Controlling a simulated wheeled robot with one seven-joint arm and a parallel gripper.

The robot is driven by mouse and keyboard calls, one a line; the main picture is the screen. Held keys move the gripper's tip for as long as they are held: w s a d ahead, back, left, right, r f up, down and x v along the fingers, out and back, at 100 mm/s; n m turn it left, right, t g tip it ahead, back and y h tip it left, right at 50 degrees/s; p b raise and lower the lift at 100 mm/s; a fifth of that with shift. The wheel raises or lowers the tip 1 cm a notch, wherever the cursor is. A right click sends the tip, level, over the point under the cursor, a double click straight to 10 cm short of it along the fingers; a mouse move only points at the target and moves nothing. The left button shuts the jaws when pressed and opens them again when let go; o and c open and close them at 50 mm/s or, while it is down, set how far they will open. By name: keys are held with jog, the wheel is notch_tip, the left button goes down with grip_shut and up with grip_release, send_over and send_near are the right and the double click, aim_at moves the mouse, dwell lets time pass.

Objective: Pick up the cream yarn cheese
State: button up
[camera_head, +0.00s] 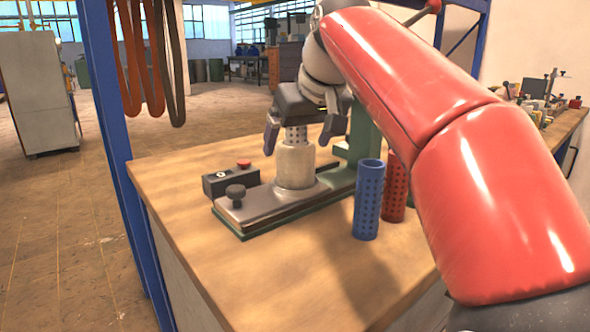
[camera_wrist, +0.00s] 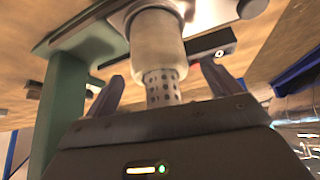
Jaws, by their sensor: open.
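The cream yarn cheese (camera_head: 295,166) stands upright on the grey plate of a green-based fixture (camera_head: 262,212) on the wooden bench. Its grey perforated tube (camera_head: 296,138) sticks out of its top. In the wrist view the cream yarn cheese (camera_wrist: 157,38) is at the top middle, with its tube (camera_wrist: 161,87) towards me. My gripper (camera_head: 301,138) is open above the yarn, with one finger on each side of the tube. In the wrist view my gripper's fingers (camera_wrist: 162,84) also stand apart, with visible gaps to the tube.
A blue perforated tube (camera_head: 368,200) and a red one (camera_head: 396,188) stand at the fixture's right. A green column (camera_head: 362,135) rises behind the gripper. A black box with a red button (camera_head: 231,180) sits at the left. The bench's front (camera_head: 300,290) is clear. A blue post (camera_head: 113,130) stands at left.

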jog(key=shift+w+a+f, duration=0.15)
jog(key=shift+w+f, duration=0.15)
jog(key=shift+f, duration=0.25)
jog(key=c, duration=1.2)
jog(key=shift+o, duration=0.2)
jog(key=shift+r, duration=0.1)
notch_tip(320, 180, up, 10)
jog(key=p, duration=0.3)
